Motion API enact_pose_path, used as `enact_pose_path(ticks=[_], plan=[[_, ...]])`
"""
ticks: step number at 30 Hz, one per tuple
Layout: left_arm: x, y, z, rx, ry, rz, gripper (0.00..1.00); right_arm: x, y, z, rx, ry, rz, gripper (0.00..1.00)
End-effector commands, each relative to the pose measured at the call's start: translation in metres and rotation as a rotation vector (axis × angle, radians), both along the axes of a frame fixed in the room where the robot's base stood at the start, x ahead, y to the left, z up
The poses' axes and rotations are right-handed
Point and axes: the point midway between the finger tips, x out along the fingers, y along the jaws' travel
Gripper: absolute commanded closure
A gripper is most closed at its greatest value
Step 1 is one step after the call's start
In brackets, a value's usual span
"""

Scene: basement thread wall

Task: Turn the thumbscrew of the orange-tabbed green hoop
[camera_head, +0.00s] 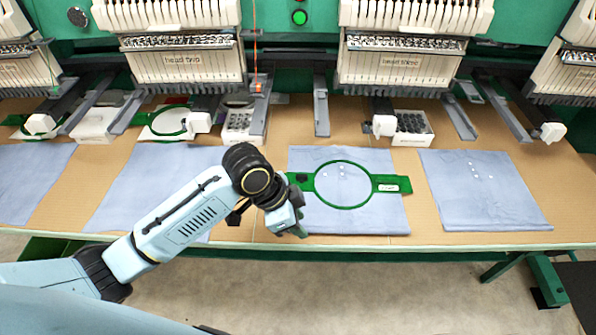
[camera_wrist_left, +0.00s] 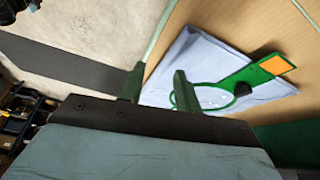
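The green hoop (camera_head: 318,193) lies on a folded blue cloth on the table. It also shows in the left wrist view (camera_wrist_left: 210,85), where one tab carries an orange patch (camera_wrist_left: 277,65). In the head view my arm covers part of the left tab, and the orange does not show. A black knob, seemingly the thumbscrew (camera_head: 302,178), sits where the ring meets that tab; it also shows in the left wrist view (camera_wrist_left: 243,89). My left gripper (camera_head: 299,229) is left of and nearer than the hoop, apart from the knob. Its two fingers (camera_wrist_left: 159,82) are spread, with nothing between them.
More folded blue cloths (camera_head: 485,190) lie on the brown table (camera_head: 415,215). Embroidery heads (camera_head: 185,60) hang along the back, with arms (camera_head: 321,105), white trays (camera_head: 412,125) and other green hoops (camera_head: 170,120) below. Bare table lies between the cloths.

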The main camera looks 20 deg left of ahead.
Motion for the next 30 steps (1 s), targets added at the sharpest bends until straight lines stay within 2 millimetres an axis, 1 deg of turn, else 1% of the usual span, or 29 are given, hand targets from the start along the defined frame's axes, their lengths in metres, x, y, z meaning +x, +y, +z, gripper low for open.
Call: enact_pose_path(ticks=[1,3,6,9,13,15,18,20,23,26,30], plan=[[0.021,0.009,0.008,0.020,-0.008,-0.043,0.67,0.000,0.000,0.000,0.000,0.000,0.000,0.64],[0.043,0.019,0.019,0.036,-0.007,-0.101,0.67,0.000,0.000,0.000,0.000,0.000,0.000,0.64],[0.073,0.038,0.039,0.053,-0.005,-0.159,0.67,0.000,0.000,0.000,0.000,0.000,0.001,0.64],[0.097,0.058,0.061,0.060,-0.004,-0.187,0.67,0.000,-0.001,0.000,-0.001,0.000,0.001,0.64],[0.120,0.079,0.086,0.058,-0.010,-0.198,0.67,0.000,-0.001,0.000,-0.002,0.000,0.001,0.64],[0.127,0.087,0.095,0.055,-0.012,-0.199,0.67,0.000,-0.002,0.000,-0.002,0.001,0.001,0.64],[0.132,0.093,0.102,0.051,-0.013,-0.200,0.67,0.000,-0.003,0.000,-0.003,0.000,0.002,0.64],[0.134,0.093,0.102,0.049,-0.014,-0.200,0.67,0.000,-0.003,0.000,-0.003,0.000,0.002,0.64],[0.135,0.089,0.092,0.047,-0.012,-0.201,0.67,0.000,-0.003,-0.001,-0.003,0.000,0.002,0.64],[0.136,0.083,0.076,0.048,-0.011,-0.200,0.67,0.000,-0.003,-0.002,-0.003,0.000,0.002,0.64],[0.139,0.072,0.048,0.047,-0.011,-0.200,0.67,0.000,-0.003,-0.005,-0.004,0.000,0.001,0.64]])
